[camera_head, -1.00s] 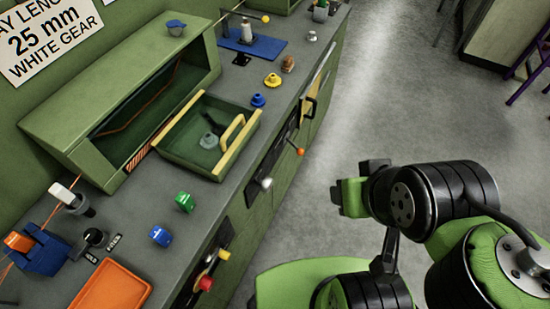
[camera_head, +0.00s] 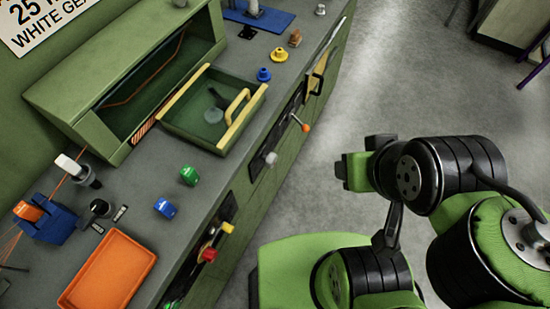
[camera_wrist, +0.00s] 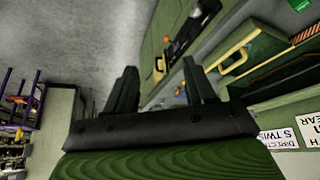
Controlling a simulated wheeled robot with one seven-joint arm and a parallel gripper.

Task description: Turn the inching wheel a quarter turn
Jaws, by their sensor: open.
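I cannot tell for sure which part is the inching wheel. A pale round knob (camera_head: 271,158) sits on a dark panel on the bench front, with an orange-tipped lever (camera_head: 304,127) beside it. Farther along the front, at lower left, are a red knob (camera_head: 209,254) and a yellow knob (camera_head: 227,227) on another dark panel. My gripper (camera_wrist: 158,88) is open and empty in the wrist view, its two dark fingers apart. In the head view it is held over the floor, right of the bench and apart from it.
Grey floor (camera_head: 340,80) lies clear between bench and arm.

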